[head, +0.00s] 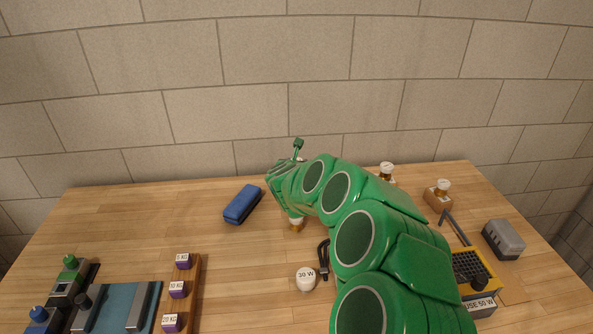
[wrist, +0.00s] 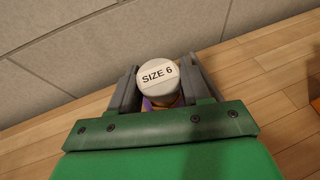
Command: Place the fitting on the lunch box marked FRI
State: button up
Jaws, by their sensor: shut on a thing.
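My gripper (wrist: 160,86) is shut on a fitting (wrist: 157,74) with a round white top reading "SIZE 6". A little purple shows below the top, between the grey fingers. In the head view my green arm reaches across the table, and the fingers and held fitting cannot be made out clearly. No lunch box with a readable FRI mark shows in either view. A plain blue oblong case (head: 242,204) lies left of my arm's end, with no label readable.
A white "30 W" piece (head: 306,280) and a wooden rack (head: 189,300) of purple weights stand in front. A white-topped piece (head: 297,223) is beside my arm. At right are a yellow crate (head: 483,283) and grey box (head: 503,239). The left-centre table is clear.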

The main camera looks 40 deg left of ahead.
jog(key=shift+f, duration=1.2)
jog(key=o, duration=1.1)
jog(key=shift+r, duration=0.1)
jog(key=shift+s+d+r, duration=0.2)
jog(key=shift+s+d, duration=0.1)
jog(key=shift+s, duration=0.1)
jog(key=v, duration=1.1)
